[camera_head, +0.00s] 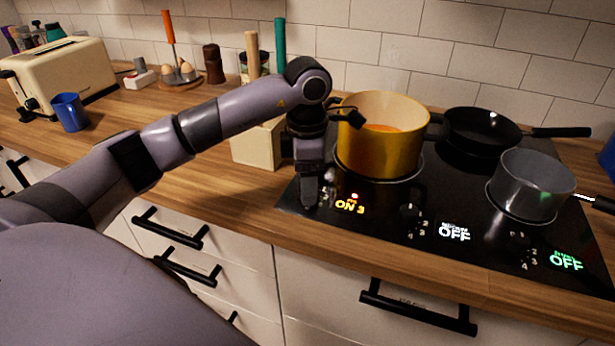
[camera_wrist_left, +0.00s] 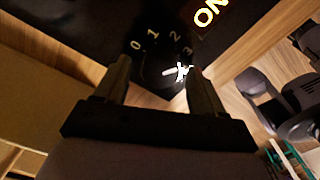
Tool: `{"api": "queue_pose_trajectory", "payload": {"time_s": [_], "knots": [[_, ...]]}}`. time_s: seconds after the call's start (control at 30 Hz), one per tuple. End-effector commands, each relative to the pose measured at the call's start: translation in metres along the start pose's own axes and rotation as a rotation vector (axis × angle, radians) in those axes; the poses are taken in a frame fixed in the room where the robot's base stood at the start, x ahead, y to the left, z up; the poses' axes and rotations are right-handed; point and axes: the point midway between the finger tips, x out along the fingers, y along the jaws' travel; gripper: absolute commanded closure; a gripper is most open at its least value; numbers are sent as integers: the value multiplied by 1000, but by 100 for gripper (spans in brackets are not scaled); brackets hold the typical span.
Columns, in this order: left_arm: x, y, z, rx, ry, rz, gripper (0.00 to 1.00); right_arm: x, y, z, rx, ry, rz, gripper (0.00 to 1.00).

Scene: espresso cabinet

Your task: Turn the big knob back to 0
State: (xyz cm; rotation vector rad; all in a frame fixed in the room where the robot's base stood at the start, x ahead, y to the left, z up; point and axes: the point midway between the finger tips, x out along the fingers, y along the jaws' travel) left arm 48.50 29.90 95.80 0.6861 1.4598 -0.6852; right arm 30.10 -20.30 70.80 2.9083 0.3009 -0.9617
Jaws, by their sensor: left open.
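The big knob (camera_wrist_left: 152,76) is dark and sits at the front left corner of the black stove top (camera_head: 385,224). In the left wrist view it lies between my finger ends, with 0, 1, 2 and 3 beside it and a bright white mark near the 3. The display (camera_head: 351,207) reads ON 3. My left gripper (camera_head: 309,203) points down over this corner, with its fingers (camera_wrist_left: 158,73) open on either side of the knob; contact cannot be told. In the head view the gripper hides most of the knob. My right gripper is out of view.
A yellow pot (camera_head: 382,150) stands close to the right of my left gripper. A black pan (camera_head: 482,130) and a grey saucepan (camera_head: 530,185) stand further right. Two other displays (camera_head: 454,232) (camera_head: 566,260) read OFF. A cream utensil block (camera_head: 258,147) stands behind my gripper.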

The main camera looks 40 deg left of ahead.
Motion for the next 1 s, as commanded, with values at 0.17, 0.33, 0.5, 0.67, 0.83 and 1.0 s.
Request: {"api": "queue_pose_trajectory", "payload": {"time_s": [0.17,0.33,0.5,0.67,0.83,1.0], "knots": [[0,0,0,0,0,0,73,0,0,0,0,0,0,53],[0,0,0,-1,0,0,87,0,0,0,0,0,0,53],[0,0,0,-21,0,0,87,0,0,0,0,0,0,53],[-1,0,0,-83,-1,0,87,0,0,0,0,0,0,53],[-1,0,0,-201,-1,0,87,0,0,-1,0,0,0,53],[-1,0,0,-356,-1,0,87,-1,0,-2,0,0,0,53]]}}
